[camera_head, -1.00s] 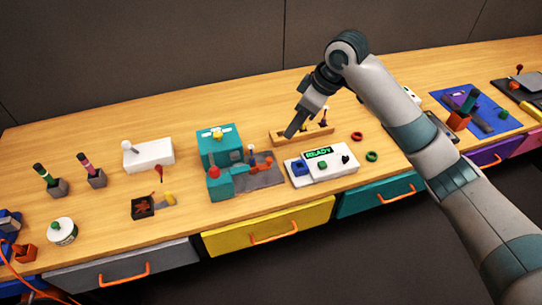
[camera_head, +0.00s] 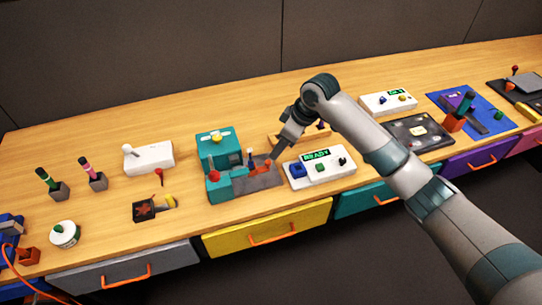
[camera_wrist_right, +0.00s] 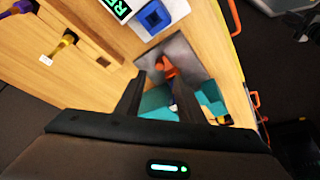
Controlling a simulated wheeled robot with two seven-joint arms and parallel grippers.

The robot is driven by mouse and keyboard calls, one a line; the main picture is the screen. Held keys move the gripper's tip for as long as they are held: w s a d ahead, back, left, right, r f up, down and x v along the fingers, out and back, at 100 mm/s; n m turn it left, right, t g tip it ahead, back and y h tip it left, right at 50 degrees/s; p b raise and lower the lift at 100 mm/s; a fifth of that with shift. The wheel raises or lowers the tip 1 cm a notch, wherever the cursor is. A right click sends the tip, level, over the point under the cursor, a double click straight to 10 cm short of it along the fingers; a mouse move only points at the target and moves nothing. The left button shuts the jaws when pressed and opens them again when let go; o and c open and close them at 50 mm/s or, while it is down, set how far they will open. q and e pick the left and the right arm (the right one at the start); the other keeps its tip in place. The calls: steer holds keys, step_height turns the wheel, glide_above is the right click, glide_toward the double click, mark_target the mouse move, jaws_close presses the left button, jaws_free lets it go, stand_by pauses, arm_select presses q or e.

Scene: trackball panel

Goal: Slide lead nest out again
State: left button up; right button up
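A teal bench device (camera_head: 215,146) with a red knob stands in mid-table, with a dark grey plate (camera_head: 262,180) at its right. A small orange piece with a knob (camera_head: 267,162) sits on the plate beside the teal body; I take it for the lead nest. My right gripper (camera_head: 275,157) is just above and right of it. In the right wrist view, my right gripper (camera_wrist_right: 160,90) has its two dark fingers apart, with the orange piece (camera_wrist_right: 166,68) just beyond the tips. I cannot tell whether they touch. My left gripper is not in view.
A white panel with a READY display (camera_head: 320,167) is close to the right of the grey plate. A wooden rack (camera_head: 318,135) lies behind my right gripper. A white box (camera_head: 148,157) is at the left. Drawers with orange handles line the front edge.

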mark_target(269, 162)
steer(key=p+x, duration=0.1)
steer(key=x, duration=0.7)
jaws_close()
